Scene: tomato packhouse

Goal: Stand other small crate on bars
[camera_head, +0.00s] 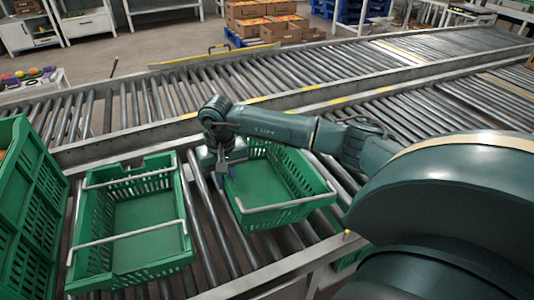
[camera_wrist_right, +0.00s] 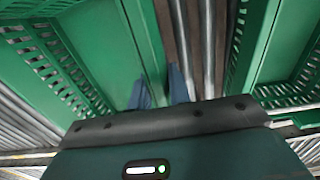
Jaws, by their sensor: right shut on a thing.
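Two small green crates stand side by side on the rollers. The right crate (camera_head: 290,170) is empty, with a grey bar (camera_head: 290,203) along its near end. The left crate (camera_head: 140,225) is empty, with one grey bar (camera_head: 130,178) across its far part and another (camera_head: 125,243) across its near end. My right gripper (camera_head: 225,178) is shut on the left side wall of the right crate. In the right wrist view its blue fingertips (camera_wrist_right: 160,90) straddle a green wall (camera_wrist_right: 147,40). The arm hides part of the right crate's far end. My left gripper is out of view.
Larger green crates (camera_head: 30,215) stand at the left edge, close to the left crate. A narrow strip of rollers (camera_head: 205,225) separates the two small crates. Another roller conveyor (camera_head: 270,80) runs behind, past a metal rail. Cartons (camera_head: 262,22) stand on a blue pallet at the back.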

